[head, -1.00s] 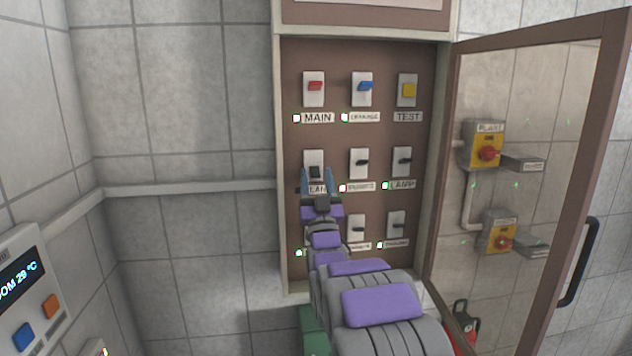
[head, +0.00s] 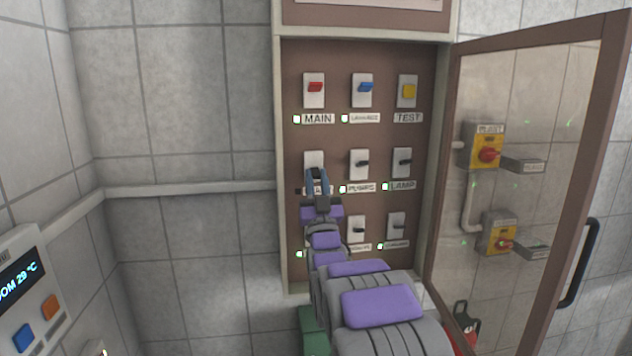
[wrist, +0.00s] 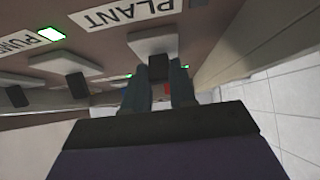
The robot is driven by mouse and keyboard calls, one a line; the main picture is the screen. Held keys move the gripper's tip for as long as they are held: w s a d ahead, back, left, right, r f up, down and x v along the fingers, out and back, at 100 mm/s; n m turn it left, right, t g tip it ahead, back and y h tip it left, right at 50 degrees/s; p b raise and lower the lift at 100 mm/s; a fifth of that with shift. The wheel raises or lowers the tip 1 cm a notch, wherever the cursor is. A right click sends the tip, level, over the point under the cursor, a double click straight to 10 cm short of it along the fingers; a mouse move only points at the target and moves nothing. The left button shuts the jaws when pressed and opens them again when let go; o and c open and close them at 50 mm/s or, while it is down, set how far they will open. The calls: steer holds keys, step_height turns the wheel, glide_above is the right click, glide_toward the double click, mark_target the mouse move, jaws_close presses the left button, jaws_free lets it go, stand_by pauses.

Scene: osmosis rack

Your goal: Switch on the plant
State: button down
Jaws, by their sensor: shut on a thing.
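The PLANT switch shows in the wrist view as a pale plate (wrist: 152,44) with a dark lever (wrist: 158,68), beside the PLANT label (wrist: 125,12). In the head view its plate (head: 314,157) is at the left of the middle row, and my gripper covers the lever and most of the label. My gripper (head: 317,173) is shut on the lever, with one finger on each side of it in the wrist view (wrist: 157,88). A small dark spot, apparently an unlit lamp (head: 297,191), sits left of the label.
The MAIN switch (head: 315,87), blue switch (head: 365,87) and TEST button (head: 409,91) are above. The PUMPS (head: 361,163) and LAMP (head: 403,161) switches are to the right. The glazed cabinet door (head: 447,170) stands open at right. A wall control unit (head: 30,300) is at lower left.

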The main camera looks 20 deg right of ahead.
mark_target(314, 162)
steer(key=shift+r, duration=0.1)
steer(key=g+p, duration=0.1)
steer(key=r+g+p, duration=0.1)
steer(key=shift+s+r+g+y, duration=0.25)
steer(key=shift+s+g+y, duration=0.05)
steer(key=shift+g+y, duration=0.1)
steer(key=g+p, duration=0.1)
steer(key=r+g+p, duration=0.1)
steer(key=g+p, duration=0.1)
steer(key=shift+a+r+y, duration=0.1)
steer(key=shift+r+y, duration=0.15)
steer(key=shift+y, duration=0.15)
steer(key=g+p, duration=0.1)
steer(key=r+g+p, duration=0.1)
steer(key=g, duration=0.1)
steer(key=shift+w+y, duration=0.15)
steer(key=shift+y, duration=0.25)
steer(key=shift+g+p, duration=0.3)
steer(key=shift+p, duration=0.1)
steer(key=c, duration=1)
jaws_free()
steer(key=shift+w+f, duration=0.15)
steer(key=shift+w, duration=0.05)
steer(key=shift+o, duration=0.4)
steer(key=shift+s, duration=0.1)
